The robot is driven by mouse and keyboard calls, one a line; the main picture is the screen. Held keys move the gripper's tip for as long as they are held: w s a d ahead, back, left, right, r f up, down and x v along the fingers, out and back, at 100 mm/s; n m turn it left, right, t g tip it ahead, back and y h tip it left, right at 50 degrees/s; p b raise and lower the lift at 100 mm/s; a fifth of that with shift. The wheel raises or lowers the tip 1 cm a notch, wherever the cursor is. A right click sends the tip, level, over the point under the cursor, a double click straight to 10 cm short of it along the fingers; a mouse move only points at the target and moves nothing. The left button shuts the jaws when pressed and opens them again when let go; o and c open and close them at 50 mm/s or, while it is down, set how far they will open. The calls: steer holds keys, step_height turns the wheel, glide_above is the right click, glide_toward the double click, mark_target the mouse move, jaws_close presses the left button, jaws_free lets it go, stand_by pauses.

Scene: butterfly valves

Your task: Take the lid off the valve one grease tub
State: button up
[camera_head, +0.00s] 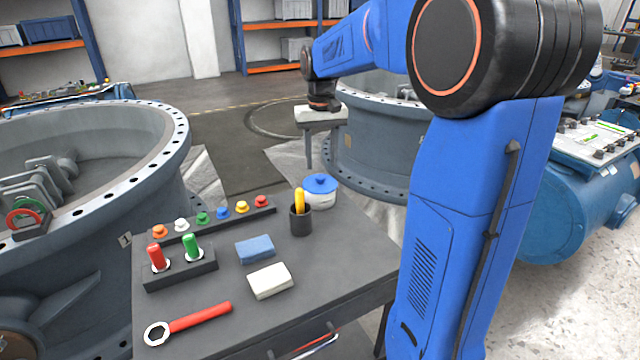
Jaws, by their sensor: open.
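The grease tub (322,201) is a white round tub standing at the far right corner of the dark work table. Its blue lid (320,183) with a small knob sits on top of it. The dark cup with a yellow-handled tool partly overlaps the tub's left side. My gripper (326,152) is above and behind the tub in the picture, apart from it. It points down, with its fingers spread and nothing seen between them. The fingertips are small and hard to make out.
The dark cup (301,220) with its upright yellow handle (299,201) stands close by the tub. The table (335,255) also holds a red wrench (190,322), a blue block (255,249), a white block (270,281) and red and green grips. Large grey valves stand left and behind.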

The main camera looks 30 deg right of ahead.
mark_target(320, 177)
steer(key=shift+w+f, duration=0.15)
steer(key=shift+f, duration=2.45)
steer(key=c, duration=1.1)
